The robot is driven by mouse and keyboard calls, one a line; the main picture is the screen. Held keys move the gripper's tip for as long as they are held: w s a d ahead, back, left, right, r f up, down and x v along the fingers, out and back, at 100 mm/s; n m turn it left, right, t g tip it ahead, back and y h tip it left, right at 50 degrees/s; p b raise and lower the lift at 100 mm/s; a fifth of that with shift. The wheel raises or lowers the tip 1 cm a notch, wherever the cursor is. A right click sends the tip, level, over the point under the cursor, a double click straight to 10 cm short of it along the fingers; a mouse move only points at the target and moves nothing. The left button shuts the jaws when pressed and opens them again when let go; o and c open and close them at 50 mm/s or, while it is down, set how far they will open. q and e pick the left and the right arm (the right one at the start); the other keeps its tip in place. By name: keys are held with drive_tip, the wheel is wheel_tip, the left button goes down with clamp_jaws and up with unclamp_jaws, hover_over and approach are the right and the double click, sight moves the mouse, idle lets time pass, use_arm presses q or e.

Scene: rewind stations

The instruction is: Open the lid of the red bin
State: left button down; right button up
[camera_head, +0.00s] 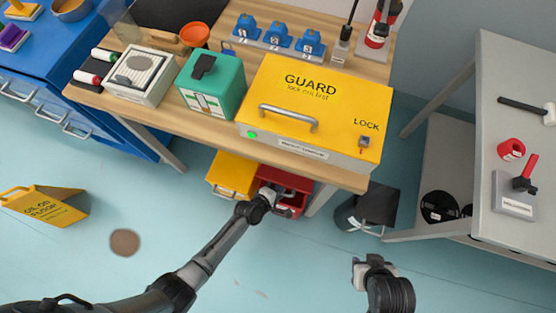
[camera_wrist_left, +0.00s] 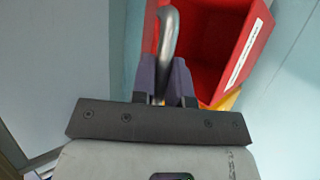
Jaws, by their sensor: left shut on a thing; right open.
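The red bin (camera_head: 296,183) sits under the front edge of the wooden bench, beside a yellow bin. Its red walls and shaded hollow inside show in the left wrist view (camera_wrist_left: 207,45), with a white label strip along one wall. My left gripper (camera_head: 270,193) is at the bin's front left. In the left wrist view its fingers (camera_wrist_left: 172,80) are shut on a curved grey metal handle (camera_wrist_left: 169,28). How the lid stands is hard to tell. My right gripper (camera_head: 362,262) is open and empty over the floor, right of the bin.
The yellow bin (camera_head: 231,175) stands left of the red bin. The bench (camera_head: 335,176) overhangs both, with a yellow guard box (camera_head: 345,100) on top. A dark container (camera_head: 368,208) stands to the right.

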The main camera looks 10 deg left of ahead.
use_arm(q)
drive_tip(key=shift+w, duration=0.1)
drive_tip(key=c, duration=1.1)
unclamp_jaws()
drive_tip(key=shift+c, duration=0.2)
drive_tip(key=p+v, duration=0.5)
drive_tip(key=v, duration=0.9)
drive_tip(key=shift+w, duration=0.1)
